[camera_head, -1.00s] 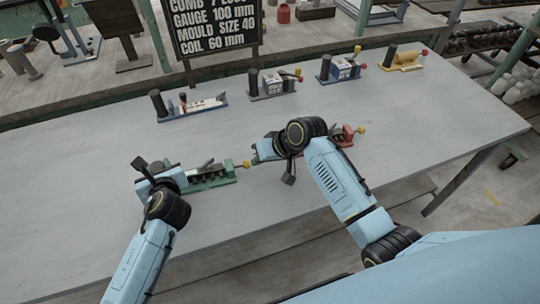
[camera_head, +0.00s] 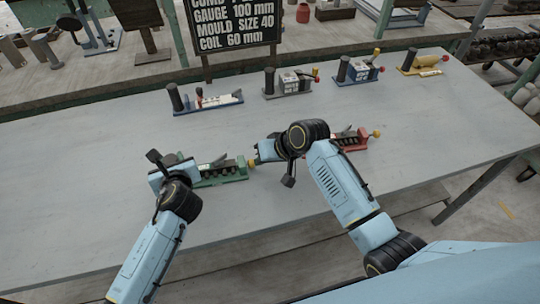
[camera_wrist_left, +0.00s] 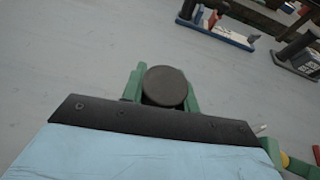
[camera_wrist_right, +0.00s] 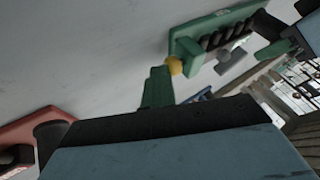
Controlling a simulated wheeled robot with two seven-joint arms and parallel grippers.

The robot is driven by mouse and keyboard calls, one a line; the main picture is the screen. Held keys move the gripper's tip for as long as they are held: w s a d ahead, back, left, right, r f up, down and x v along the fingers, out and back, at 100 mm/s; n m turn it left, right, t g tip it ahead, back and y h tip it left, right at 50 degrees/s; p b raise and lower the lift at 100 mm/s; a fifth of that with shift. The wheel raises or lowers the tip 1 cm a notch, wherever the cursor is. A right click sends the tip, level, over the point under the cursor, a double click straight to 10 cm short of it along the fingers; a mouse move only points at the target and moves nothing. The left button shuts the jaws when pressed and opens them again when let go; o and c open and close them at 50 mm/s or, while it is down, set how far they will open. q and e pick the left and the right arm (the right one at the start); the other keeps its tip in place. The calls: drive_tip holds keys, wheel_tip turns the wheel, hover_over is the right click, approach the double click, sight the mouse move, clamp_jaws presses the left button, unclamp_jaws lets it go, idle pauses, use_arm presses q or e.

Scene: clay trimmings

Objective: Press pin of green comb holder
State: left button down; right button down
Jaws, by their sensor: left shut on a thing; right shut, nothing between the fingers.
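The green comb holder (camera_head: 222,176) lies on the grey table, with dark rollers along it and a yellow pin knob (camera_head: 251,163) close against its right end. My left gripper (camera_head: 166,166) is shut on the holder's dark round post (camera_wrist_left: 165,86), whose top shows between the green fingers in the left wrist view. My right gripper (camera_head: 262,153) is shut and empty at the knob's right side. In the right wrist view its green fingertips (camera_wrist_right: 158,85) are right beside the yellow knob (camera_wrist_right: 174,66) and seem to touch it. The left forearm hides part of the holder's left end.
A red holder (camera_head: 350,140) stands just right of my right gripper, partly behind it. Blue-white (camera_head: 208,102), grey (camera_head: 288,86), blue (camera_head: 360,73) and yellow (camera_head: 424,66) holders stand along the back. A black sign (camera_head: 235,30) is behind. The table's front left is clear.

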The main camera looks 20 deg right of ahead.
use_arm(q)
drive_tip(key=shift+s+f, duration=0.1)
drive_tip(key=shift+f, duration=0.15)
use_arm(e)
drive_tip(key=d, duration=0.4)
drive_tip(key=shift+s, duration=0.15)
drive_tip(key=v, duration=1)
use_arm(q)
drive_tip(key=c, duration=1)
unclamp_jaws()
drive_tip(key=shift+r, duration=0.15)
